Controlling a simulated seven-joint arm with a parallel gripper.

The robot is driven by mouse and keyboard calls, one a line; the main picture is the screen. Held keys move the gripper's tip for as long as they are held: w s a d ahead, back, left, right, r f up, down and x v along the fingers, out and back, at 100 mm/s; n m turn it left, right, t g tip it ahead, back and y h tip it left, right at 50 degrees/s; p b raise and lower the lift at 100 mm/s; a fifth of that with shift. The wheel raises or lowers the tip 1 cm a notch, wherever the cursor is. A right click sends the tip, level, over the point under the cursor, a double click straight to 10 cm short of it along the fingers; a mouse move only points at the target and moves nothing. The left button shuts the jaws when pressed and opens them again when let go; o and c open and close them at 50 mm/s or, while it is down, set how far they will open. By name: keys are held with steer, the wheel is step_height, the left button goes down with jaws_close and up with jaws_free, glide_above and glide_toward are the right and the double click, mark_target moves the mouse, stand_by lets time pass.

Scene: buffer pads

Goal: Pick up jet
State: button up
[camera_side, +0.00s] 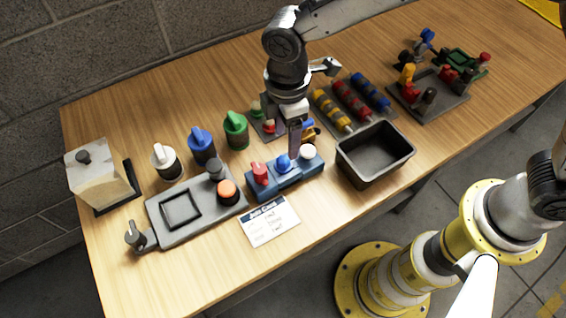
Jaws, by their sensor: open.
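My gripper (294,150) points down over the middle of the table, at the blue block (285,182) with a red, a blue and a white knob on it. Its fingers are seen nearly edge-on and look empty. The fingertips are close to the blue knob (284,163); I cannot tell if they touch it. Nothing in view is clearly a jet. A small yellow and blue object (311,132) sits just right of my gripper and is partly hidden by it; its shape is too small to tell.
A black bin (374,153) stands right of the blue block. A grey tray (170,236) and a card (269,221) lie left and in front. White, blue and green bottles (236,130) stand behind. Racks with yellow, red and blue rolls (352,99) and a grey fixture plate (428,96) are to the right.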

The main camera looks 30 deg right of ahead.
mark_target(282, 159)
steer(key=shift+a+f, duration=0.25)
steer(key=shift+f, duration=1.5)
steer(key=shift+a+f, duration=0.2)
steer(key=shift+f, duration=1.55)
jaws_close()
